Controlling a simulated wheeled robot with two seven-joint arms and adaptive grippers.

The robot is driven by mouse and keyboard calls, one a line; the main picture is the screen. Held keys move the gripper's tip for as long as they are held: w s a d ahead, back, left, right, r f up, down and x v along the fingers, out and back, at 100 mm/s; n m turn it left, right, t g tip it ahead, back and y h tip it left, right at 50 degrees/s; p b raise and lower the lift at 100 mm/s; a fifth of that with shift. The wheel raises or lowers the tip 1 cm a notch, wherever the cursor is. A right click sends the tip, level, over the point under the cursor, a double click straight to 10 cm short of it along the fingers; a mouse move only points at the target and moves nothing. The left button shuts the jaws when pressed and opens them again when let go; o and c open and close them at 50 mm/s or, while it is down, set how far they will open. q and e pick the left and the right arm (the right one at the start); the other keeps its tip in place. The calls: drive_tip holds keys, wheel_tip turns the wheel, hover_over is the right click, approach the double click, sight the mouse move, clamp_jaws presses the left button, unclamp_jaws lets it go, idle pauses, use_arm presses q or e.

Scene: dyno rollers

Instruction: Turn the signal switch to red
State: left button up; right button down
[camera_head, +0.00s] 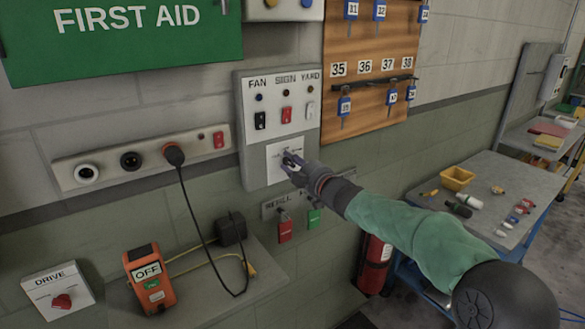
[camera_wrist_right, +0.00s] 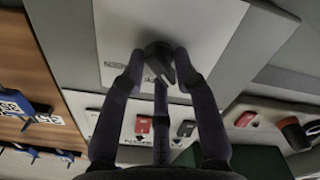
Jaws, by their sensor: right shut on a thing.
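The grey switch panel (camera_head: 252,167) is on the wall at the centre of the head view. Its lower part carries a white plate (camera_head: 275,150) with small marks I cannot read. My right gripper (camera_head: 289,160) reaches this plate from the right and hides most of its knob. In the right wrist view, my right gripper (camera_wrist_right: 161,68) is shut on a dark rotary knob (camera_wrist_right: 154,57), with fingers on both sides of it. The knob has a pale pointer line that stands slightly tilted. Which mark it points to is hidden. My left gripper is not in view.
Above the plate are FAN, SIGN and YARD rockers, including a red one (camera_head: 287,115). A key board (camera_head: 345,60) is at the upper right and a socket strip (camera_head: 105,163) at left. Hanging tags (camera_head: 285,231) are just below the panel. A workbench (camera_head: 500,172) stands right.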

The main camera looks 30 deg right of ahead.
drive_tip(key=shift+n, duration=0.6)
drive_tip(key=c, duration=1.1)
unclamp_jaws()
drive_tip(key=shift+c, duration=0.2)
drive_tip(key=s+d, duration=0.1)
drive_tip(key=s, duration=1.1)
